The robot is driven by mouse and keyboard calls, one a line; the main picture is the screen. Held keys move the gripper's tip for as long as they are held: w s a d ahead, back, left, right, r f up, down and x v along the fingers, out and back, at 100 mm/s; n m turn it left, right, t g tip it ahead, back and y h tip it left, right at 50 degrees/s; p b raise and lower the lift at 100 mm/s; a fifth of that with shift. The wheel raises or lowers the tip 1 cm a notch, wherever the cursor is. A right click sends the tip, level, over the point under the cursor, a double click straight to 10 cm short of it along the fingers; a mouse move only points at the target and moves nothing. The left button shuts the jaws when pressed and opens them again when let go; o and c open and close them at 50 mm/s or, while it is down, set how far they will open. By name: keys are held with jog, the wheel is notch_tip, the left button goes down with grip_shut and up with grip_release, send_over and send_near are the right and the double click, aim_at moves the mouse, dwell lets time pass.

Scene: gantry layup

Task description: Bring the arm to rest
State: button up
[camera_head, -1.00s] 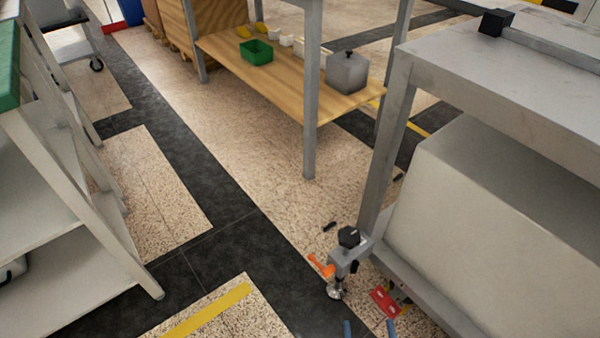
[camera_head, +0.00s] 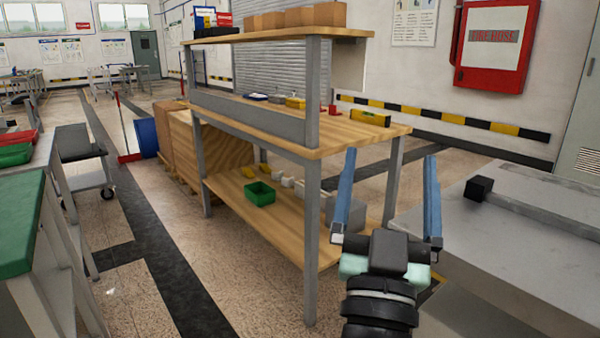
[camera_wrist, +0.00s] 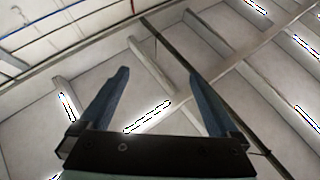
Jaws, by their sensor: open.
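My gripper (camera_head: 387,200) is raised at the lower right of the head view, with its two blue fingers pointing up. The fingers are wide apart and nothing is between them. In the wrist view my gripper (camera_wrist: 153,95) is also open and empty, with the pale ceiling and its beams behind it. My wrist and gripper appear in front of the gap between the wooden workbench (camera_head: 350,137) and the grey table (camera_head: 510,235). I see no contact with either.
A green bin (camera_head: 259,194) sits on the workbench's lower shelf. A black block (camera_head: 479,188) lies on the grey table at right. A green-topped table (camera_head: 22,225) stands at left. A red fire hose cabinet (camera_head: 497,45) hangs on the wall.

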jog(key=s+a+r+n+t+y+p, duration=0.1)
jog(key=s+a+r+y, duration=0.1)
jog(key=r, duration=0.5)
jog(key=s+a+r+n+t+y+p, duration=0.1)
jog(key=s+a+r+y+p, duration=0.1)
jog(key=s+a+r, duration=0.2)
jog(key=s+a+r+n+t+y+p, duration=0.1)
jog(key=s+a+r, duration=0.3)
jog(key=r, duration=0.6)
jog(key=s+y, duration=0.1)
jog(key=s, duration=0.1)
jog(key=shift+s+r+n, duration=0.15)
jog(key=shift+s+n, duration=0.15)
jog(key=shift+s, duration=0.1)
jog(key=shift+o, duration=0.2)
notch_tip(320, 180, up, 35)
jog(key=p, duration=3.6)
jog(key=shift+w+r, duration=0.15)
jog(key=shift+r, duration=0.05)
jog(key=shift+f, duration=0.15)
